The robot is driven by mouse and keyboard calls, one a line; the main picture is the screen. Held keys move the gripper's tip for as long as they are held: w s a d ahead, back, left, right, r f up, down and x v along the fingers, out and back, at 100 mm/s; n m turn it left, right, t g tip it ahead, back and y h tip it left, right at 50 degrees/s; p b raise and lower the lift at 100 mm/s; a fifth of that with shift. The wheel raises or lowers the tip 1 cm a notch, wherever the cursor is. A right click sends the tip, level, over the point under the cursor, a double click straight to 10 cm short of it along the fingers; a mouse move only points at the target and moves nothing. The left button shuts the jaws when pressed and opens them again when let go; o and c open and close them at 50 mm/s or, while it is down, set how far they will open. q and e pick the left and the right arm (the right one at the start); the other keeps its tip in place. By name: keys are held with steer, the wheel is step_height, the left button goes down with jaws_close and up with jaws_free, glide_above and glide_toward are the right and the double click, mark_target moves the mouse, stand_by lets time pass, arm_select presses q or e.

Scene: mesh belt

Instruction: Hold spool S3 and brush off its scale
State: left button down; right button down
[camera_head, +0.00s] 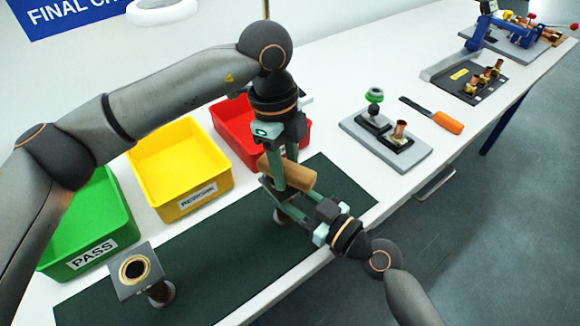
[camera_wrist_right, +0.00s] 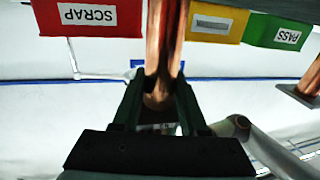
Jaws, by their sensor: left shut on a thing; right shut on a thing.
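My left gripper (camera_head: 285,160) reaches down over the dark green mat and is shut on a tan-brown cylinder (camera_head: 302,178), which lies crosswise and slightly tilted. It resembles a wooden handle; no bristles are visible. My right gripper (camera_head: 277,200) comes in from the lower right, just below and against the left one. In the right wrist view it (camera_wrist_right: 165,95) is shut on the near end of a copper-coloured tube (camera_wrist_right: 165,40), which runs up out of frame. I take this to be spool S3, but no label shows. The crossing fingers hide most of the contact.
Green PASS (camera_head: 90,225), yellow REWORK (camera_head: 180,165) and red SCRAP (camera_head: 238,128) bins line the back. Right lie a fixture plate (camera_head: 415,155), an orange-handled tool (camera_head: 447,122) and a black tray (camera_head: 460,88).

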arm_select(q)
steer(key=shift+w+a, duration=0.3)
steer(key=shift+a, duration=0.2)
steer(key=shift+w+a, duration=0.3)
steer(key=shift+a, duration=0.2)
steer(key=shift+s+d, duration=0.5)
steer(key=shift+d, duration=0.3)
steer(key=shift+s+d, duration=0.45)
steer(key=shift+d, duration=0.3)
steer(key=shift+w+a, duration=0.5)
steer(key=shift+a, duration=0.3)
steer(key=shift+w+a, duration=0.45)
steer(key=shift+a, duration=0.35)
stand_by(2.5)
steer(key=shift+r, duration=0.1)
steer(key=shift+r, duration=3.4)
